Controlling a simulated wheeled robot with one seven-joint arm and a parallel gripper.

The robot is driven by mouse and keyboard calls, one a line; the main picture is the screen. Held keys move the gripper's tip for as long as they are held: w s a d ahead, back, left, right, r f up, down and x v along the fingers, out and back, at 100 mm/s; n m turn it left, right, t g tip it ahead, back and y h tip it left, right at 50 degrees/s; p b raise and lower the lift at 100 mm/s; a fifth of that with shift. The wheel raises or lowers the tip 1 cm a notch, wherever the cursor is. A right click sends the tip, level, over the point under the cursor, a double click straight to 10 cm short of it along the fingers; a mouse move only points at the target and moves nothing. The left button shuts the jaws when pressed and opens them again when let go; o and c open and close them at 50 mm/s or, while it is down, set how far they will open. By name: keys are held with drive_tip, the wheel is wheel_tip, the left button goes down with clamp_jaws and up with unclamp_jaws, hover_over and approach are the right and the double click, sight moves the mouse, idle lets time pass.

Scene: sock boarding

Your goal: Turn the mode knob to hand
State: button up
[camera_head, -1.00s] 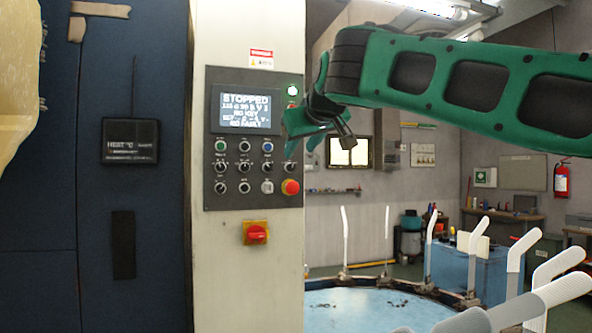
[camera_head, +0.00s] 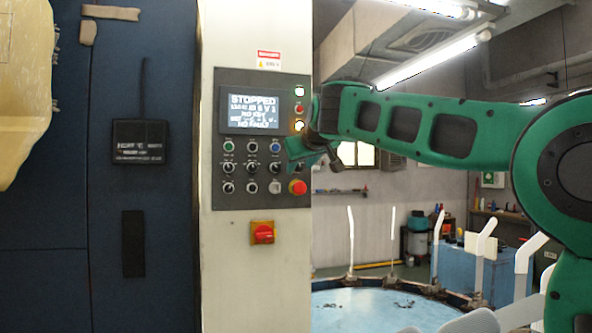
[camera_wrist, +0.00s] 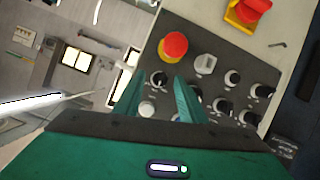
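The grey control panel (camera_head: 240,197) on the white cabinet holds several black selector knobs in rows. Their labels are too small to read, so I cannot tell which is the mode knob. My gripper (camera_head: 304,152) is at the panel's right edge, above the red mushroom button (camera_head: 298,187). In the wrist view my gripper (camera_wrist: 158,86) is open, one green finger on each side of the rightmost knob (camera_wrist: 158,78) of its row. I cannot tell whether the fingers touch it. The display (camera_head: 252,110) reads STOPPED.
A grey switch (camera_wrist: 205,64) sits beside the mushroom button. A red rotary switch on a yellow plate (camera_head: 262,233) is below the panel. Upright white sock forms (camera_head: 350,240) ring the blue round table (camera_head: 370,300) at the lower right.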

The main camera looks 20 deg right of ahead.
drive_tip(key=shift+c, duration=0.6)
clamp_jaws()
drive_tip(key=shift+a, duration=0.3)
drive_tip(key=shift+d, duration=0.2)
drive_tip(key=n+h, duration=0.2)
drive_tip(key=n, duration=0.1)
drive_tip(key=shift+a+f, duration=0.1)
drive_tip(key=shift+a, duration=0.15)
drive_tip(key=shift+a+f+n+t+h, duration=0.15)
drive_tip(key=shift+n+t+h, duration=0.55)
drive_tip(key=shift+n, duration=1)
